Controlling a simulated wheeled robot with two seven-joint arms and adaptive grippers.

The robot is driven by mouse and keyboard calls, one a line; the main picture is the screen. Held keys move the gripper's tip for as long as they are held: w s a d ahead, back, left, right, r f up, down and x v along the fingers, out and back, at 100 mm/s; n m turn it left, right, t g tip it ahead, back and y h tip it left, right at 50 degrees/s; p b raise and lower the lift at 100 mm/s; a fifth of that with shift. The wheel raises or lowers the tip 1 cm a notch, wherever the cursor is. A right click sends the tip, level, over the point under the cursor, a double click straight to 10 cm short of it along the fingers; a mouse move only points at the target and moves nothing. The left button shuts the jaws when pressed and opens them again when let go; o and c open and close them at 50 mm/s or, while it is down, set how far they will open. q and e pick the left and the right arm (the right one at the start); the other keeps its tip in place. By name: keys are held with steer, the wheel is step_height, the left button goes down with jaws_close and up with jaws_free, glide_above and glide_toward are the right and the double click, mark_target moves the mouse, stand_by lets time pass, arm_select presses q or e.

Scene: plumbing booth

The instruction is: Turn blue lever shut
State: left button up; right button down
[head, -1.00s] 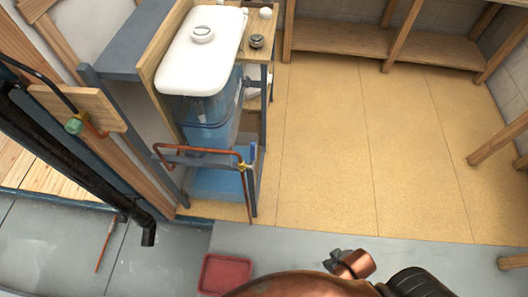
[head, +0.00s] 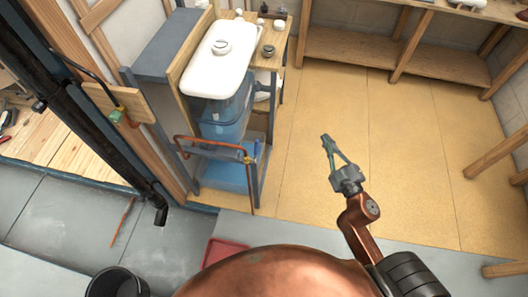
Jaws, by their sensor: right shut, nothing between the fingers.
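A blue lever (head: 257,148) stands at the right end of the copper pipe (head: 203,144), by a small brass valve (head: 248,159) on the front frame of the cistern stand. The lever is small here and looks upright. My right gripper (head: 329,147) is up over the tan floor, to the right of the lever and clearly apart from it. Its fingers are shut and empty. My left gripper is out of the picture.
A white cistern lid (head: 217,58) tops the stand, with blue tanks (head: 226,117) below. A black bucket (head: 117,284) and red tray (head: 222,250) are at the bottom. A black pipe (head: 112,152) runs down the left. The tan floor (head: 410,160) is clear.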

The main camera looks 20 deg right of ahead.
steer(key=a+r+n+y, duration=0.2)
steer(key=a+n+y, duration=0.5)
steer(key=a, duration=0.1)
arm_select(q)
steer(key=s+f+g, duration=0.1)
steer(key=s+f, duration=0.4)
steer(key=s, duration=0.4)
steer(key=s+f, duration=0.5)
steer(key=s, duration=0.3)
arm_select(e)
steer(key=n+g+y, duration=0.6)
steer(key=n, duration=0.1)
glide_toward(255, 152)
steer(key=s+r, duration=0.4)
steer(key=s, duration=0.1)
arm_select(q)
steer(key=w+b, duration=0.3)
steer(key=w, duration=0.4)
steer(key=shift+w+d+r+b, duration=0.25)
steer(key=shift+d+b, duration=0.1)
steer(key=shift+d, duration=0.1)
arm_select(e)
steer(key=w+a+f, duration=0.2)
steer(key=w+a, duration=0.3)
steer(key=w, duration=0.4)
steer(key=shift+w+f, duration=0.3)
steer(key=shift+w, duration=0.1)
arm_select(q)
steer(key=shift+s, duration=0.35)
